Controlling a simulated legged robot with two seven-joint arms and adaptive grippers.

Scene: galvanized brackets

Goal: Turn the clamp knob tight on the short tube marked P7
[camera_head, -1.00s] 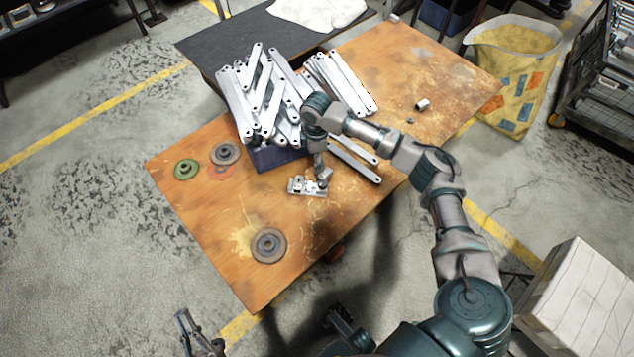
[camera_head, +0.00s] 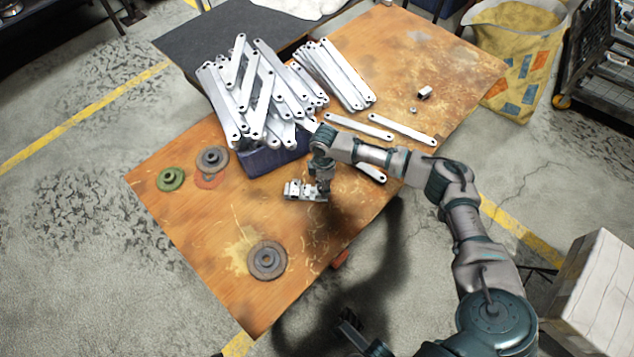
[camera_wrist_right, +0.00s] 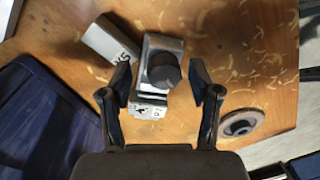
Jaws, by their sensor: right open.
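A small grey metal clamp assembly (camera_head: 303,191) lies on the wooden table in front of the dark blue crate. In the right wrist view a dark round knob (camera_wrist_right: 164,73) sits on a pale metal clamp block (camera_wrist_right: 166,44). A short pale tube (camera_wrist_right: 107,40) lies beside it, with black marks I cannot read clearly. My right gripper (camera_wrist_right: 163,78) is open; its fingers stand on either side of the knob with gaps showing. In the head view this right gripper (camera_head: 323,187) is over the clamp's right end and hides part of it. My left gripper is not in view.
The dark blue crate (camera_head: 268,163) holds a heap of galvanized brackets (camera_head: 255,85). Loose brackets (camera_head: 400,129) lie to the right. A green disc (camera_head: 170,179) and grey discs (camera_head: 267,260) are at the left and front. A small metal piece (camera_head: 424,92) lies at the back right.

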